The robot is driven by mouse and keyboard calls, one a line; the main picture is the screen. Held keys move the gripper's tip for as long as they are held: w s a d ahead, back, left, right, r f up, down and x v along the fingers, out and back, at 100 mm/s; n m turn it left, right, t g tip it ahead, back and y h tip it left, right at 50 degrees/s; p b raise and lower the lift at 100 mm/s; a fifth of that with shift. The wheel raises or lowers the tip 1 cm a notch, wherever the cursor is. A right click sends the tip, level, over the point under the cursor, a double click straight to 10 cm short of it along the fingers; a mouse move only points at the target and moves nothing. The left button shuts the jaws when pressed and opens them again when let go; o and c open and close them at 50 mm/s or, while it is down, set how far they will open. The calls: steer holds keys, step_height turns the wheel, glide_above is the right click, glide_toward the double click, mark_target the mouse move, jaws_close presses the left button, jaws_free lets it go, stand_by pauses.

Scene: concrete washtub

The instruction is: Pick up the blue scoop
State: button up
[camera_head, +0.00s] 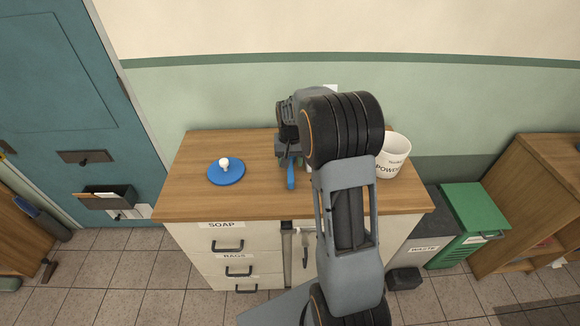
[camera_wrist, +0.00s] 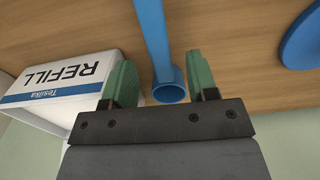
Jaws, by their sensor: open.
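The blue scoop (camera_wrist: 169,89) lies on the wooden cabinet top, with its round cup between my gripper's fingertips and its handle running up out of the wrist picture. In the head view only part of the scoop (camera_head: 291,178) shows, below my gripper; my arm hides the rest. My gripper (camera_wrist: 160,82) is open, with one green finger on each side of the cup. I see a small gap to each finger. My gripper (camera_head: 287,155) is over the middle of the cabinet top in the head view.
A white REFILL box (camera_wrist: 65,85) stands close beside the left finger in the wrist view. A blue disc lid with a white knob (camera_head: 226,171) lies left on the cabinet top (camera_head: 240,204). A white POWDER tub (camera_head: 394,157) stands to the right, partly behind my arm.

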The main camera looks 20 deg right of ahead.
mark_target(290, 168)
steer(key=shift+f, duration=1.9)
jaws_close()
